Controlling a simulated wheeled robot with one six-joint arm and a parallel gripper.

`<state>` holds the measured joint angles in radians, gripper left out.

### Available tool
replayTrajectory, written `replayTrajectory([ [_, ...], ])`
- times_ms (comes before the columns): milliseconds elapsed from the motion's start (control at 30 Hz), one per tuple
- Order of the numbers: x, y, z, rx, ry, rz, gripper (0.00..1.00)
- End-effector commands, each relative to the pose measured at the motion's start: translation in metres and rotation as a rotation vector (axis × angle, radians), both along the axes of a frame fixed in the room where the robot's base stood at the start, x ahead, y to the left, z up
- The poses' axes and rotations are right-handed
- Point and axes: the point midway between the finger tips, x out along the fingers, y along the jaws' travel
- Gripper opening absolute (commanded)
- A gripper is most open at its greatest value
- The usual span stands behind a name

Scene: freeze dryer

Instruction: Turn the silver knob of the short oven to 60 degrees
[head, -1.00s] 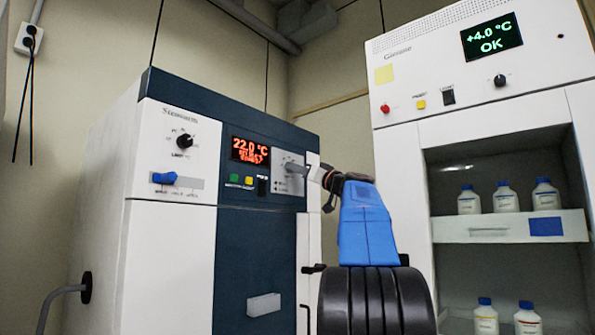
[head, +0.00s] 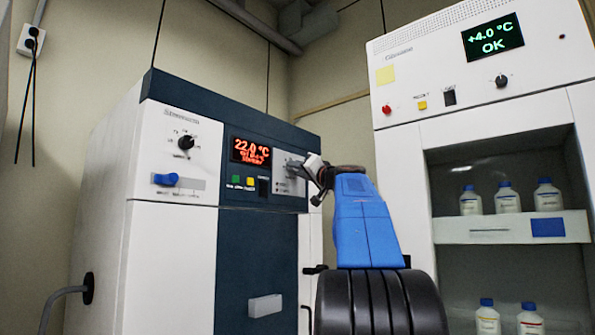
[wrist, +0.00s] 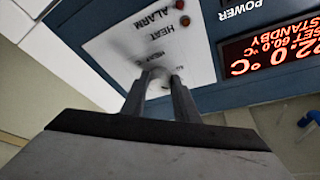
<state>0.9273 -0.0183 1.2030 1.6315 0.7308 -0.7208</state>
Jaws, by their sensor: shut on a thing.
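The short oven (head: 170,265) is the white and dark blue cabinet at left in the head view. Its display (head: 250,151) reads 22.0 °C in red. In the wrist view the display (wrist: 270,55) is upside down and reads SET 60.0 °C and STANDBY below 22.0. The silver knob (wrist: 158,87) sits on the light panel between my fingers, mostly hidden by them. My gripper (head: 294,169) reaches the panel right of the display from the right; it also shows in the wrist view (wrist: 158,92), shut on the knob.
A black knob (head: 186,143) and blue slider (head: 166,179) are on the oven's left panel. Green and yellow buttons (head: 251,183) sit under the display. A taller white unit (head: 400,200) with bottles stands at right, its display (head: 492,35) reading +4.0 °C OK.

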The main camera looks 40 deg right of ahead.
Motion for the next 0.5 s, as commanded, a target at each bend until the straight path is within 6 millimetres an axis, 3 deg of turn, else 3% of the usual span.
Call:
replayTrajectory([
  [233,0.0,-0.0002,-0.0002,0.0,0.0,0.0,0.05],
  [267,0.0,-0.0003,-0.0001,0.0,0.0,0.0,0.3],
  [333,0.0,-0.0004,-0.0001,0.0,0.0,0.0,0.46],
  [500,0.0,-0.0002,-0.0002,-0.001,0.0,0.0,0.46],
])
